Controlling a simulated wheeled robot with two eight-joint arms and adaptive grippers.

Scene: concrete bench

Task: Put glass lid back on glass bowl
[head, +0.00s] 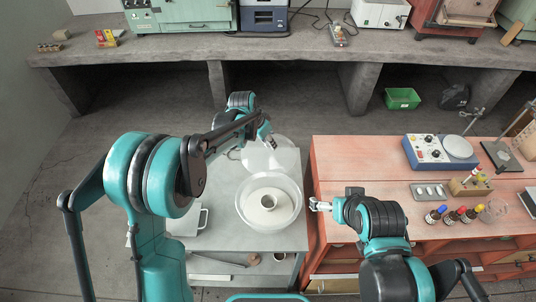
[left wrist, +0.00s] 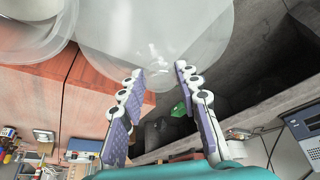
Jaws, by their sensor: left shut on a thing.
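The round glass bowl (head: 243,213) stands on the grey table top, with a pale ring-shaped piece and a small cup in it. Its rim also shows at the top left of the left wrist view (left wrist: 42,52). The clear glass lid (head: 283,152) is behind the bowl in the head view and fills the top middle of the left wrist view (left wrist: 160,30). My left gripper (left wrist: 160,82) is shut on the lid near its edge; the fingertips show at the lid in the head view (head: 268,139). My right gripper (head: 316,205) is right of the bowl, apart from it; its finger opening is unclear.
The grey table (head: 217,178) has a white tray-like object (head: 188,222) at its left. The red-orange bench (head: 360,155) on the right carries a stirrer-like device (head: 424,152), several small bottles (head: 452,215) and a metal plate (head: 428,191). A concrete bench runs along the back.

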